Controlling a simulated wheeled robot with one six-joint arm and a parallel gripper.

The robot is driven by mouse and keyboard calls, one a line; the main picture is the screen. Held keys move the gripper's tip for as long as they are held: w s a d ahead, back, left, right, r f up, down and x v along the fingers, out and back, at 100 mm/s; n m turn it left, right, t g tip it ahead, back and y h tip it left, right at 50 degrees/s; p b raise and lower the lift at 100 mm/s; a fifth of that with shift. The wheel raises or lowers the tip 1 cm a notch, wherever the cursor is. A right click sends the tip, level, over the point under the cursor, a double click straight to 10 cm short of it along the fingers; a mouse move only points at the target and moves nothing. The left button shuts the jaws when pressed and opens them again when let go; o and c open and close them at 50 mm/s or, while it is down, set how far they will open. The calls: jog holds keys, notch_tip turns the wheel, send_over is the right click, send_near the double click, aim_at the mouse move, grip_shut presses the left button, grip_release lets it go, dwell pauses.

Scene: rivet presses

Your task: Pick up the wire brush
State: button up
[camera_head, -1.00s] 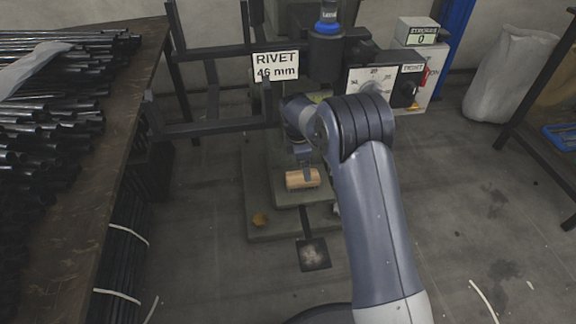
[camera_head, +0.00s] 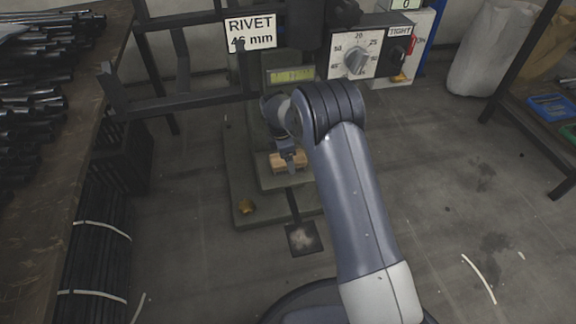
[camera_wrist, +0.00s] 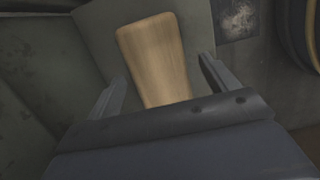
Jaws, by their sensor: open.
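The wire brush shows as a wooden block or handle (camera_head: 279,163) lying on the base of the rivet press. In the wrist view its tan wooden part (camera_wrist: 154,56) lies between the two fingers, with bare space on both sides. Its lower end is hidden behind my gripper's body, and I see no bristles. My gripper (camera_wrist: 160,85) is open. In the head view my gripper (camera_head: 289,165) points down at the brush and covers part of it. I cannot tell how much height separates the fingertips from the brush.
The green press base (camera_head: 246,185) has a small brown lump (camera_head: 246,207) on its front corner and a foot pedal (camera_head: 303,238) before it. A dial box (camera_head: 352,55) stands behind my arm. A table with dark tubes (camera_head: 30,110) is at left. Open floor lies right.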

notch_tip(320, 180, down, 2)
jog(key=shift+w+d+f+b, duration=0.1)
jog(key=shift+d+b, duration=0.05)
jog(key=shift+b, duration=0.15)
jog(key=shift+c, duration=0.3)
jog(key=c, duration=1.1)
jog(key=shift+o, duration=0.2)
notch_tip(320, 180, up, 10)
jog(key=p, duration=0.5)
